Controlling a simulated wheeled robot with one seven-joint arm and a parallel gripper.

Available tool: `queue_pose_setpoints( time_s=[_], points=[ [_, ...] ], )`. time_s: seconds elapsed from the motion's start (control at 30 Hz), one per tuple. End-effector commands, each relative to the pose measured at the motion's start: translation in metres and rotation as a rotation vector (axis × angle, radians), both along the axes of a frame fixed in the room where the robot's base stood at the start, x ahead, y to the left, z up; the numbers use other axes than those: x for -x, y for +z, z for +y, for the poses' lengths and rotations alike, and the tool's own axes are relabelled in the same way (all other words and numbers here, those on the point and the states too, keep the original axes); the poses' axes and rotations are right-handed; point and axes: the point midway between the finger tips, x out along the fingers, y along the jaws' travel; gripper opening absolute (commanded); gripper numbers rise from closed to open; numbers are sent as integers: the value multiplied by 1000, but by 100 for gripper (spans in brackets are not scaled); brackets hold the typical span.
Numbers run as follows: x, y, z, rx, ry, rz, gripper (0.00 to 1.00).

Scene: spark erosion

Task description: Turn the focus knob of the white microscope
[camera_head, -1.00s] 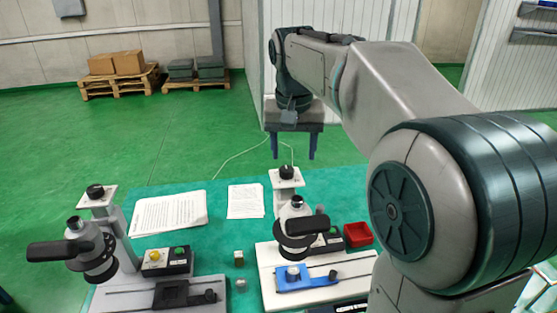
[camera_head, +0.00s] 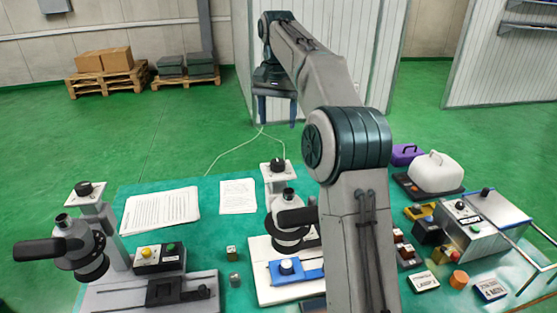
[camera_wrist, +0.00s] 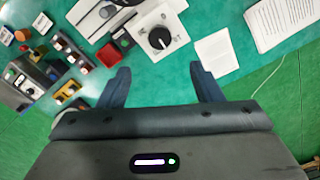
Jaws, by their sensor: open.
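The white microscope (camera_head: 262,258) stands near the middle of the table, with a pale base, a blue slide stage and a black eyepiece arm. A black knob (camera_head: 277,164) sits on the white top plate of its column, and also shows in the wrist view (camera_wrist: 159,38) with a white pointer mark. My gripper (camera_head: 277,118) is open and empty, pointing down above and beyond the knob. In the wrist view the two blue fingers (camera_wrist: 160,70) are spread wide, with the knob ahead of them and apart from both. My forearm hides the microscope's right side.
A grey microscope (camera_head: 98,293) with a similar black knob stands on the left. Papers (camera_head: 160,210) lie behind it. A button box (camera_head: 160,258) and small blocks stand between the microscopes. Several devices crowd the table's right side.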

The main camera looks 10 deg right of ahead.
Motion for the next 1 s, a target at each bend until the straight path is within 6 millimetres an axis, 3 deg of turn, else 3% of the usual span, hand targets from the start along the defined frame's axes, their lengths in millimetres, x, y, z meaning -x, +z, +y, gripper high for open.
queue_pose_setpoints(
  time_s=[0.6,0.8,1.0],
  points=[
    [2,-104,-1,0,0,2,59],
    [1,-125,-1,0,0,0,59],
    [1,-130,-1,0,0,-1,59]
  ],
)
